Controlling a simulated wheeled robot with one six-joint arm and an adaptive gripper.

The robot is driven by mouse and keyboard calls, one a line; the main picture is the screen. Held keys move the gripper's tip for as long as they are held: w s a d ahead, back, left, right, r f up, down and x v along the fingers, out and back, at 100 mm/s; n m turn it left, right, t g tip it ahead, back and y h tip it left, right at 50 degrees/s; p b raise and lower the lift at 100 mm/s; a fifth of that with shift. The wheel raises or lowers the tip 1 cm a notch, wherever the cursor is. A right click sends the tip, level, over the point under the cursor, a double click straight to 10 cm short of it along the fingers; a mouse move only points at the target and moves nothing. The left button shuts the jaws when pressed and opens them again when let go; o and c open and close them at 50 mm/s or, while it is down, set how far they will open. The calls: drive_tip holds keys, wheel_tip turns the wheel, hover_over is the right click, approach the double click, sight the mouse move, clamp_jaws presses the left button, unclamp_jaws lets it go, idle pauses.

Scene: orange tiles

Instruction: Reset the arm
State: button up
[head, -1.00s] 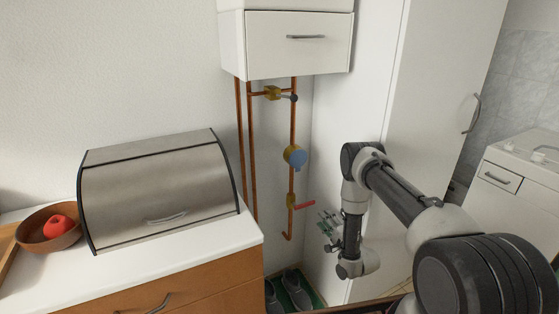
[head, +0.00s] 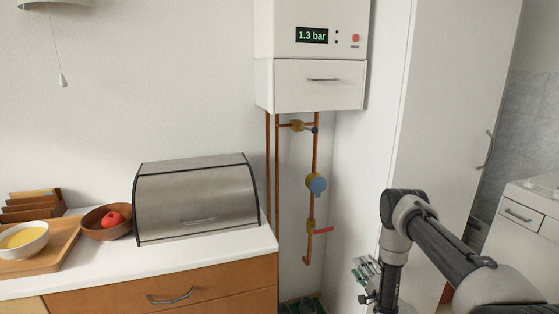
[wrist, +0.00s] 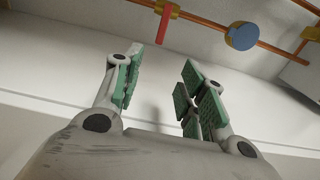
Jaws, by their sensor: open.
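My arm is folded at the right of the head view, with my gripper (head: 366,273) small beside the tall white cabinet, to the right of the copper pipes. Behind the fingers are a pale wall and, at the top, the pipe with a red lever (wrist: 164,26) and a blue round part (wrist: 241,36), both apart from the fingers.
A steel bread box (head: 198,200) stands on the white counter (head: 210,252), left of the pipes. A wooden bowl (head: 98,224) with a red fruit (head: 113,218) is beside it. A boiler (head: 312,40) reading 1.3 bar hangs above. A tall cabinet (head: 440,110) stands close behind my arm.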

drive_tip(key=s+d+f+n+g+h, duration=0.15)
drive_tip(key=s+f+n+g, duration=0.45)
drive_tip(key=f, duration=0.7)
drive_tip(key=s+d+n+g+h, duration=0.2)
drive_tip(key=s+d+g, duration=0.1)
drive_tip(key=s+g, duration=0.3)
drive_tip(key=s+d+r+n+g+h, duration=0.15)
drive_tip(key=s+r, duration=0.25)
drive_tip(key=r, duration=0.7)
drive_tip(key=s+d+r+n+g, duration=0.1)
drive_tip(key=s+r+n+g, duration=0.2)
drive_tip(key=r, duration=0.9)
drive_tip(key=s+d+r+n+g+h, duration=0.1)
drive_tip(key=s+r+g, duration=0.2)
drive_tip(key=s+r, duration=0.55)
drive_tip(key=s+a+r+t, duration=0.1)
drive_tip(key=s+r+t, duration=0.2)
drive_tip(key=s+r, duration=0.4)
drive_tip(key=s+a+r+n+t, duration=0.1)
drive_tip(key=s+r, duration=0.6)
drive_tip(key=r, duration=1.7)
drive_tip(key=shift+a+r+t, duration=0.35)
drive_tip(key=shift+a+t, duration=0.1)
drive_tip(key=shift+t, duration=0.8)
